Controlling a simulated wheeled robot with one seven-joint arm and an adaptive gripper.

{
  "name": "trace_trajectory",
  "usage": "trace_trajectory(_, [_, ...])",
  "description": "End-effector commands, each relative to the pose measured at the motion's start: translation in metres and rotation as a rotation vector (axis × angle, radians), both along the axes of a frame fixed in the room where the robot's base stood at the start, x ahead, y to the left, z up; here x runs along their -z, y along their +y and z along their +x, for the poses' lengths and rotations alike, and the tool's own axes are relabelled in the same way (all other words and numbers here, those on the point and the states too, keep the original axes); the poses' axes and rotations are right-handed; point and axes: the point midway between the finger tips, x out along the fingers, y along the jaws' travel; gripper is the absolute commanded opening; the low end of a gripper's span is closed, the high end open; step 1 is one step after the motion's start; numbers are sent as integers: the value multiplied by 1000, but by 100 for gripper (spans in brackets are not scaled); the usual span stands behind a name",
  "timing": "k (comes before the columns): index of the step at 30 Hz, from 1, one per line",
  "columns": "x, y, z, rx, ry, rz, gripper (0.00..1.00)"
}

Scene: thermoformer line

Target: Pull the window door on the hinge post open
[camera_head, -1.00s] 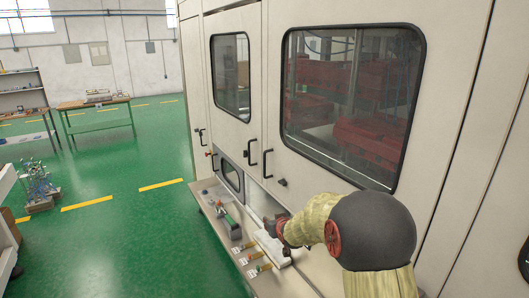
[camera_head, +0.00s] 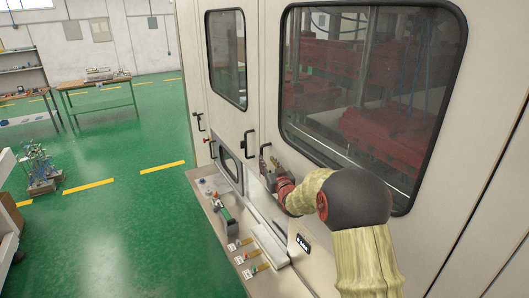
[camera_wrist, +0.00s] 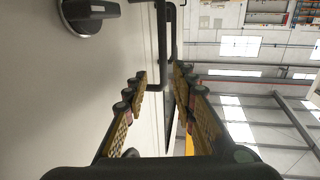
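The large window door (camera_head: 225,98) on the left and a bigger window panel (camera_head: 262,60) on the right stand flush in the pale machine front. A black bar handle (camera_head: 249,144) sits at the left door's lower right. My gripper (camera_head: 266,160) is just right of that handle, in front of the right panel's handle area, which it partly hides. In the wrist view, my gripper (camera_wrist: 160,76) is open, its padded fingers apart. A black bar handle (camera_wrist: 172,35) reaches between the fingertips; I cannot tell whether they touch it.
A dark knob or latch (camera_wrist: 92,10) sticks out of the panel beside the handle. Below the doors, a narrow shelf (camera_head: 217,225) holds several tools. A smaller handle (camera_head: 199,122) is farther left. Green floor (camera_head: 130,230) is open to the left.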

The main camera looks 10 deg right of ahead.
Motion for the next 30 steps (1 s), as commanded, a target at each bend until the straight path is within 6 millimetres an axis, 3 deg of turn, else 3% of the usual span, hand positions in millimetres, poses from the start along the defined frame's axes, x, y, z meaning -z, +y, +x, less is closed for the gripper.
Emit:
trace_trajectory(15, [-1, 9, 61, -1, 0, 0, 27])
trace_trajectory(27, [0, 9, 68, -1, 0, 0, 27])
trace_trajectory(30, [0, 9, 68, -1, 1, 0, 22])
